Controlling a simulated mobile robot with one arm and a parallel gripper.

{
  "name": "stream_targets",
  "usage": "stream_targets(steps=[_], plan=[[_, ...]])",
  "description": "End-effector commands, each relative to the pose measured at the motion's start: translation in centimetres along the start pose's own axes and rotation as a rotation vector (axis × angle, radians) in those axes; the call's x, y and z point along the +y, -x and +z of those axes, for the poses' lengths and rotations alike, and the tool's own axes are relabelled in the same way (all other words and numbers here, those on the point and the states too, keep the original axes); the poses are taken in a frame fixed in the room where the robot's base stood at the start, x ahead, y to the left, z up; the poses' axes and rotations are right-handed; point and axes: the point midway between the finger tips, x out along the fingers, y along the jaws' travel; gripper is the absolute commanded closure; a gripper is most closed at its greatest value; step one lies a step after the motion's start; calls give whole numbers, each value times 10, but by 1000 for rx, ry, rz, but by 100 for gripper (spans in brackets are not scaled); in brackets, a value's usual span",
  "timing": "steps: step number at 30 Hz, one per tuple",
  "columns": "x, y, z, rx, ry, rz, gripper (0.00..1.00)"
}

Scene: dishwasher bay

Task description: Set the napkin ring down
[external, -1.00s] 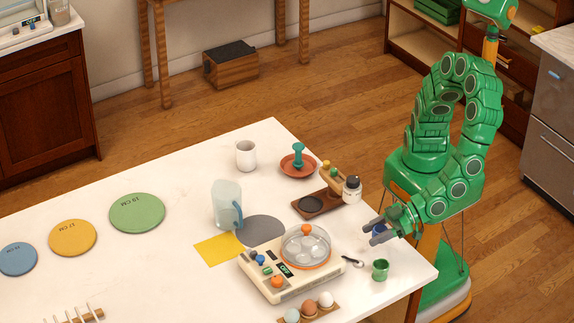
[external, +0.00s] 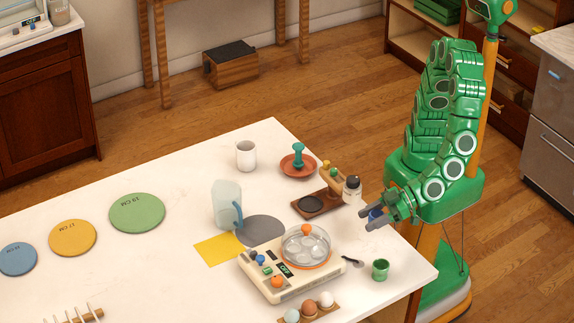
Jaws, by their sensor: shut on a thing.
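The napkin ring (external: 376,214) is a small blue piece, mostly hidden between the grey fingers of my gripper (external: 371,220). My gripper is shut on it above the right part of the white table (external: 150,275). The exact height of the ring over the table cannot be told from this view.
A green cup (external: 380,269) and a dark spoon-like item (external: 352,261) lie below the gripper in the picture. An egg cooker (external: 290,280) stands to the left. A brown wooden tray (external: 325,207) is close by. The table's left part holds coloured discs (external: 137,212).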

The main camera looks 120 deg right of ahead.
Motion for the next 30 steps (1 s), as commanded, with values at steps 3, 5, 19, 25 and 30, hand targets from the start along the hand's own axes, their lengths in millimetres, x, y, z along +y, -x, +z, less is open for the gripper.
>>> stream_targets(steps=[3, 5, 19, 25, 30], plan=[[4, -20, -11, 1, 0, 0, 78], [6, -30, -18, 2, 1, -3, 78], [31, -99, -66, -1, 8, -21, 78], [46, -122, -82, 0, 9, -23, 78], [62, -142, -94, 1, 8, -21, 78]])
